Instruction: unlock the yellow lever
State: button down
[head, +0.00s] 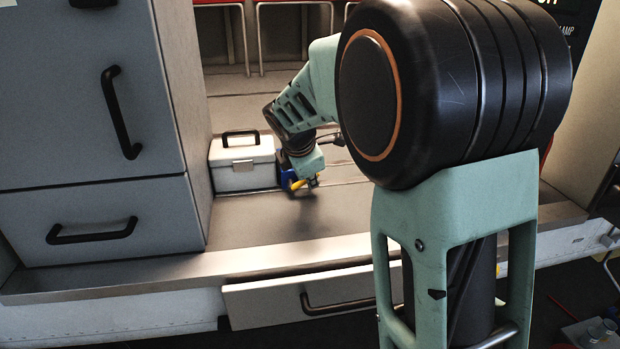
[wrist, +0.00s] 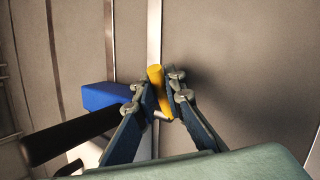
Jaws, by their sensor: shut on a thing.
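The yellow lever (wrist: 156,76) stands between the two fingertips of my gripper (wrist: 162,98) in the wrist view. The fingers are shut on it. A blue block (wrist: 105,96) sits just left of the lever, partly behind the left finger. In the head view the lever (head: 297,184) shows as a small yellow piece at my gripper (head: 304,183), low over the floor of the bay. The blue block (head: 285,175) is beside it, partly hidden by my gripper. How the lever joins the block is hidden.
A white case (head: 243,167) with a black handle stands just left of the blue block. A grey cabinet (head: 100,110) with black handles fills the left. A drawer (head: 310,296) below the metal edge is slightly out. Floor right of the gripper is clear.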

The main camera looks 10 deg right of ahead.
jog(key=shift+a, duration=0.1)
jog(key=shift+a+h+b, duration=0.2)
jog(key=shift+h+b, duration=0.45)
jog(key=shift+h, duration=0.05)
jog(key=shift+a+r+n+h+b, duration=0.2)
jog(key=shift+r+n+h, duration=0.2)
jog(key=shift+h, duration=0.3)
jog(key=shift+a+r+n+h+b, duration=0.2)
jog(key=shift+r+n+h, duration=0.15)
jog(key=shift+h, duration=0.35)
jog(key=c, duration=2)
grip_release()
jog(key=shift+o, duration=0.2)
jog(key=shift+r, duration=0.1)
jog(key=v, duration=0.7)
jog(key=shift+s+a+r, duration=0.15)
jog(key=shift+s+r, duration=0.05)
jog(key=shift+s, duration=0.2)
